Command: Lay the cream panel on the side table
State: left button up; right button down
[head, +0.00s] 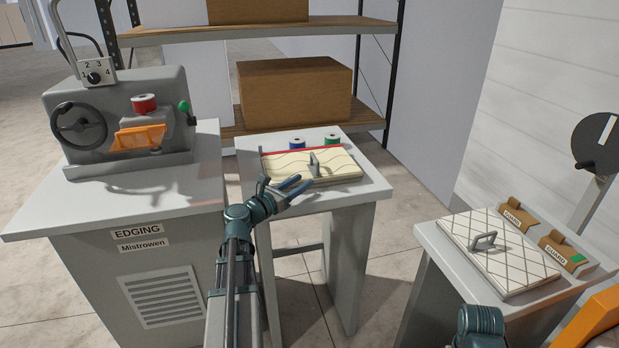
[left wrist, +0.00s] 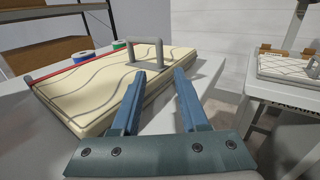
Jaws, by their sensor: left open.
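The cream panel with wavy stitching (head: 335,160) lies flat on the small grey table (head: 372,182) in the middle of the head view. A grey upright handle (head: 314,162) stands on its top. In the left wrist view, the panel (left wrist: 85,88) and its handle (left wrist: 146,52) are just ahead of the fingers. My left gripper (head: 287,187) is open and empty at the panel's near edge. Its fingertips (left wrist: 162,74) point at the handle, which is not between them. My right gripper is out of view; only part of my right arm shows at the bottom right.
A blue spool (head: 297,143) and a green spool (head: 332,140) stand behind the panel, beside a red strip. The edging machine (head: 120,120) is on the left. On the right, another table (head: 440,238) holds a diamond-stitched panel (head: 500,250) and two guard blocks.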

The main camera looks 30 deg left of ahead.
pick_arm(q)
jog(key=s, duration=0.6)
jog(key=shift+s+a, duration=0.25)
jog(key=shift+a, duration=0.15)
jog(key=w+d+f+m+g+h, duration=0.1)
jog(key=d+f+m+g+h, duration=0.2)
jog(key=d+m, duration=0.45)
jog(key=w+d+f+m+g+h, duration=0.1)
jog(key=d+f+m+g, duration=0.35)
jog(key=d, duration=0.65)
jog(key=d+f+m+g+h, duration=0.2)
jog(key=d+f+m, duration=0.3)
jog(key=d, duration=0.5)
jog(key=s+d+f+m+g+y, duration=0.4)
jog(key=s+d+m, duration=0.3)
jog(key=m, duration=0.3)
jog(key=s+d+f+m+g+y, duration=0.4)
jog(key=s+d+m, duration=0.3)
jog(key=m, duration=0.4)
jog(key=shift+s+d+f+m+y, duration=0.3)
jog(key=shift+f+y, duration=0.4)
jog(key=shift+y, duration=0.1)
jog(key=shift+g, duration=0.25)
